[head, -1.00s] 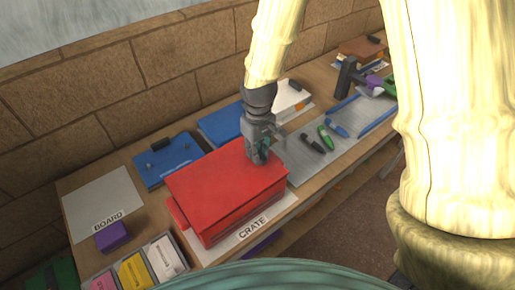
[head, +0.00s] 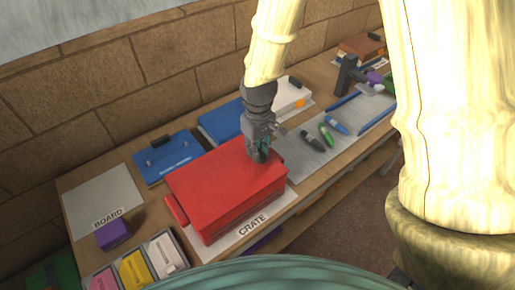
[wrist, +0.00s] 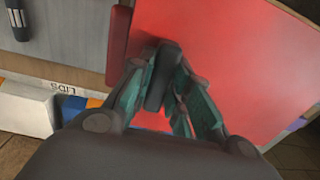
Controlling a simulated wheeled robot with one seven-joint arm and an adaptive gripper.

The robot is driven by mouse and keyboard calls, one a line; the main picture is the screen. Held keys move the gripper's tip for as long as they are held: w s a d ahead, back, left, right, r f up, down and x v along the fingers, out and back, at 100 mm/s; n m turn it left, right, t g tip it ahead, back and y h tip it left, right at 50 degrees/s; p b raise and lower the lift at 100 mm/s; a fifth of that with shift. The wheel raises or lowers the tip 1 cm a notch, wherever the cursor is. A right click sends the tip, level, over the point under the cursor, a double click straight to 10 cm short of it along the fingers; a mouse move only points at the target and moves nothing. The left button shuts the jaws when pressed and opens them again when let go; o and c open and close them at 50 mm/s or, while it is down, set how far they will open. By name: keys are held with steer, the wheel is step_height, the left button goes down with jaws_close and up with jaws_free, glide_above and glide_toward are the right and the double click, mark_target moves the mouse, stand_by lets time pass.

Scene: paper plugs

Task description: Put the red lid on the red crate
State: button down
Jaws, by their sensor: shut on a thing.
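The red lid (head: 215,178) lies level over the red crate (head: 243,213), its edges nearly lined up with the crate's walls. In the head view I see no clear gap between them, but I cannot tell whether the lid is fully seated. My gripper (head: 261,155) points down at the lid's far right part. In the wrist view its fingers (wrist: 160,95) are closed around the lid's dark handle (wrist: 163,75), with the red lid (wrist: 225,50) filling the view behind. The handle is hidden by the fingers in the head view.
The crate stands on a white mat labelled CRATE (head: 252,226). A purple block (head: 113,235) and a divided card tray (head: 137,270) are at left. The BOARD mat (head: 100,200) is bare.

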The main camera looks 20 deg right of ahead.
steer(key=shift+f, duration=0.35)
stand_by(0.5)
steer(key=c, duration=1.3)
jaws_free()
steer(key=shift+o, duration=0.2)
steer(key=shift+r, duration=0.1)
step_height(320, 180, up, 12)
steer(key=shift+d, duration=0.15)
